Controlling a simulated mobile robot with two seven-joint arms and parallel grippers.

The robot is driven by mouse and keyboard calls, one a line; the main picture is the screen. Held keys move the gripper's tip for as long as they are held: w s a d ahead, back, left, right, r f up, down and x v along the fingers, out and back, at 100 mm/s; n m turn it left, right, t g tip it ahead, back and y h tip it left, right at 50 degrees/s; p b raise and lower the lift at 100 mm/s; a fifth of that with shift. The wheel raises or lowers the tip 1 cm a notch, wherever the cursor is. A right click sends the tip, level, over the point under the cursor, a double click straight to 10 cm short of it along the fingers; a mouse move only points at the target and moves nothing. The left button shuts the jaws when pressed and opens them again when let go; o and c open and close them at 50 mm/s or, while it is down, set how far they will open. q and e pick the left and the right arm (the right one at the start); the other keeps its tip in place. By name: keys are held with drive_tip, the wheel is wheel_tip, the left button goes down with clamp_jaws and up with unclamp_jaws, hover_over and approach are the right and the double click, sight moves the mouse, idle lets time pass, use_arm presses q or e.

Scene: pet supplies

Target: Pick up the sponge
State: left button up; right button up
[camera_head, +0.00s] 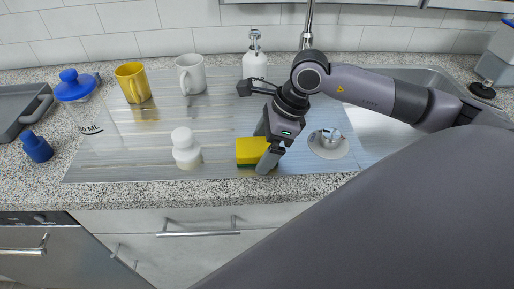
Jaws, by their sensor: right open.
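The yellow sponge (250,150) has a darker green underside and lies on the drainboard of the metal sink near the counter's front edge. My right gripper (264,153) is pointed down at the sponge's right end. Its jaws are open, with one finger in front of the sponge and the other behind it. The finger in front hides part of the sponge's right end. I cannot tell whether the fingers touch it. My left gripper is not in view.
A white bottle (185,150) stands left of the sponge. A yellow mug (133,83), a white mug (191,74) and a soap dispenser (254,64) stand behind. A blue-lidded clear container (84,104) and a blue bottle (37,147) are at left.

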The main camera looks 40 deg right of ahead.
sight(264, 145)
drive_tip(key=c, duration=1)
drive_tip(key=shift+r, duration=0.1)
wheel_tip(264, 145, up, 20)
drive_tip(key=shift+f, duration=0.1)
